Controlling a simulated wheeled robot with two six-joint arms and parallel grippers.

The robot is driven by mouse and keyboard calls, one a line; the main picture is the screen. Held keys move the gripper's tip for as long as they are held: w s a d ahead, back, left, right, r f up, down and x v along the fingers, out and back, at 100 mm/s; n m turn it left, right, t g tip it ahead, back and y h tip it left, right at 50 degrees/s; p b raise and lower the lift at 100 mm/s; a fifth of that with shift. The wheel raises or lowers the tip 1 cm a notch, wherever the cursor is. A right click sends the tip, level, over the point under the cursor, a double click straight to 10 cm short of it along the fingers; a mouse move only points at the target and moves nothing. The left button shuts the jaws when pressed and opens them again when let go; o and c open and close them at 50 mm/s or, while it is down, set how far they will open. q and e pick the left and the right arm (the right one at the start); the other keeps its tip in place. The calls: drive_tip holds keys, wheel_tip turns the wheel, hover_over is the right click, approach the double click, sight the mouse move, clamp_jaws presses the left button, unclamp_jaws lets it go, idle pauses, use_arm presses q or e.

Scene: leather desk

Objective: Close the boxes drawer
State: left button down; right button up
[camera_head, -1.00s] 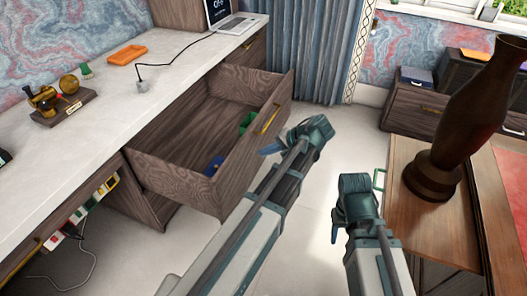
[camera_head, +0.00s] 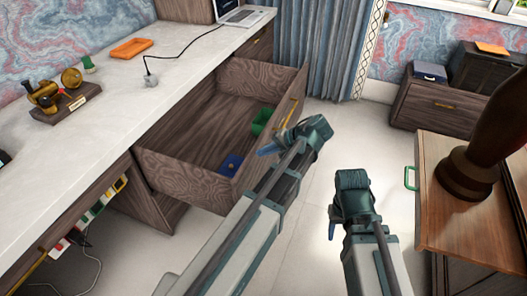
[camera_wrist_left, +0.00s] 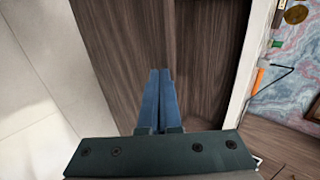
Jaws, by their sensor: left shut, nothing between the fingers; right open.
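The wooden drawer (camera_head: 185,180) stands pulled out from the white-topped desk (camera_head: 125,100). Its brass handle (camera_head: 286,112) is on the front panel. Inside are a green box (camera_head: 261,122) and a blue box (camera_head: 231,165). My left gripper (camera_head: 267,150) is shut and empty; its blue fingers overlap the drawer's front panel in the head view. In the left wrist view its fingers (camera_wrist_left: 160,73) are together over dark wood; I cannot tell whether they touch it. My right gripper (camera_head: 332,231) is open and empty, right of the drawer above the floor.
A wooden cabinet (camera_head: 440,205) with a green handle and a dark brown vase (camera_head: 465,170) stands at the right. A low cabinet (camera_head: 425,105) is at the back right. The desk holds a laptop, an orange tray (camera_head: 131,48) and a brass model. Pale floor between is clear.

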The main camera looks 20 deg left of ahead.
use_arm(q)
drive_tip(key=shift+a, duration=0.15)
drive_tip(key=w+a, duration=0.1)
drive_tip(key=a, duration=3.8)
drive_tip(key=shift+w+a, duration=0.15)
drive_tip(key=shift+a, duration=0.05)
drive_tip(key=shift+d, duration=0.1)
